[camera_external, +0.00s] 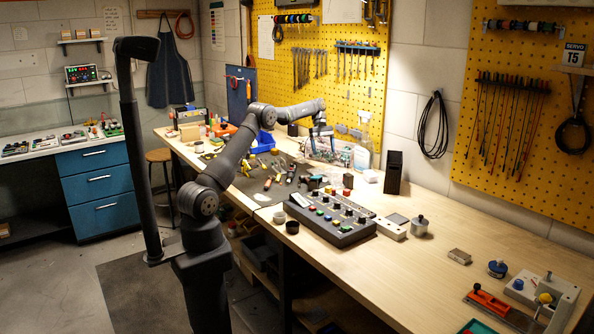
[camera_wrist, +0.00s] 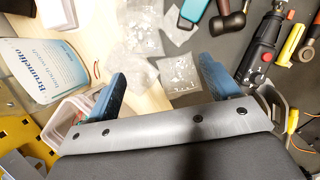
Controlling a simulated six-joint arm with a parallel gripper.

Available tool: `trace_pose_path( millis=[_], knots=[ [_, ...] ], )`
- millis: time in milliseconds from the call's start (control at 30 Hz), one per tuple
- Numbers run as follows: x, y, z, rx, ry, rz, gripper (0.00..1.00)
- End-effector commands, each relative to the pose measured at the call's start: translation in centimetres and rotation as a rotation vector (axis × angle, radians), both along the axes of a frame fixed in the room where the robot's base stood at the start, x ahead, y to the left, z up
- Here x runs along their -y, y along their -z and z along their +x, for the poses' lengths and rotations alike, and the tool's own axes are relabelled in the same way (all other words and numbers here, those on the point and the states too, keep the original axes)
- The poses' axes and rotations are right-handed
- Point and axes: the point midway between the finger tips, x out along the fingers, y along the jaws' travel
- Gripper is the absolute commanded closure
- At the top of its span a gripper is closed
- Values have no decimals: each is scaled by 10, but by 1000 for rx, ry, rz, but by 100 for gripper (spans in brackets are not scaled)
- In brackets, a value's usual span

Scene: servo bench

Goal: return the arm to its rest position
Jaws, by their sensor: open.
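My gripper (camera_external: 322,143) is over the far part of the workbench, at the end of my outstretched arm, near the yellow pegboard. In the wrist view its two blue fingers (camera_wrist: 163,84) stand wide apart. Nothing is held between them. Clear plastic bags of small parts (camera_wrist: 178,72) lie on the bench beyond and between the fingertips. Whether the fingertips touch anything below is hard to tell.
A labelled bottle (camera_wrist: 45,75) stands left of the fingers. A hammer (camera_wrist: 228,20) and a black-and-red tool (camera_wrist: 262,50) lie to the right. A button console (camera_external: 330,217) and a black upright box (camera_external: 394,172) stand nearer. The wooden bench top (camera_external: 440,205) has free room.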

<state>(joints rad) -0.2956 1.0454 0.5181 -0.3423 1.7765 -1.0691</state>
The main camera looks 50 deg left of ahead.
Motion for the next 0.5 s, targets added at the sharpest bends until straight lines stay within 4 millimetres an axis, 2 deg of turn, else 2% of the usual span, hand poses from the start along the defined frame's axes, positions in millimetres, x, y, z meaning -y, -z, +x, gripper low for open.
trace_pose_path(
  millis=[33,500],
  knots=[
    [12,0,3,2,45,2,19],
    [105,2,15,1,463,0,19]
  ],
)
